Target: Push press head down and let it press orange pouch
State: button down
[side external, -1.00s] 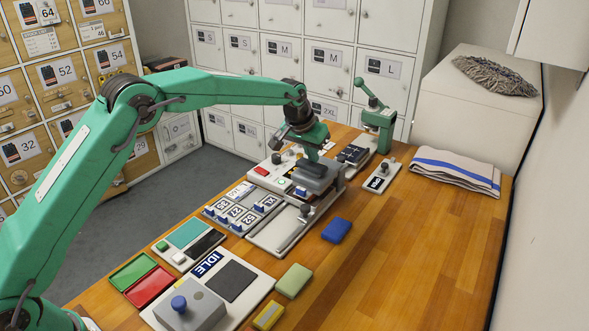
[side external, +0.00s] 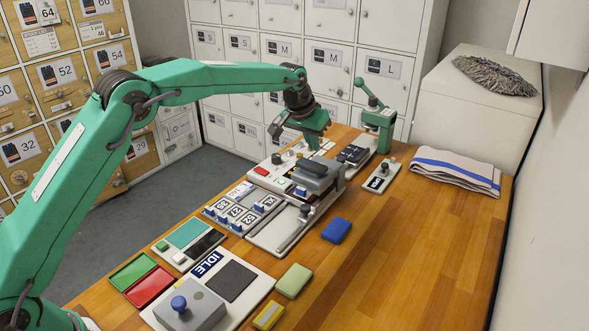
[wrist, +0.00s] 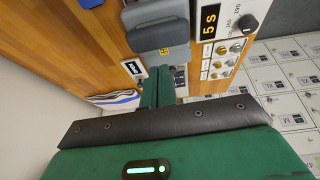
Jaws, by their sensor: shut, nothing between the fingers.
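The press head (side external: 312,180) is a grey block with a darker grey pad on top, on the press unit at the middle of the bench. It also shows at the top of the wrist view (wrist: 158,38). My gripper (side external: 316,144) is shut and empty, just above and behind the press head, apart from it. In the wrist view my gripper's green fingers (wrist: 158,88) are together, below the grey head in the picture. No orange pouch is visible in any view; whether one lies under the head is hidden.
A green lever device (side external: 378,125) stands behind and right of the press. A blue pouch (side external: 336,230) lies in front of it, and a green pouch (side external: 294,280) is nearer. A panel display (wrist: 209,22) reads "5 S". The right side of the bench is mostly clear.

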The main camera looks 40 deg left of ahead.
notch_tip(320, 180, up, 10)
jog(key=shift+f, duration=0.15)
dwell(1.5)
dwell(0.3)
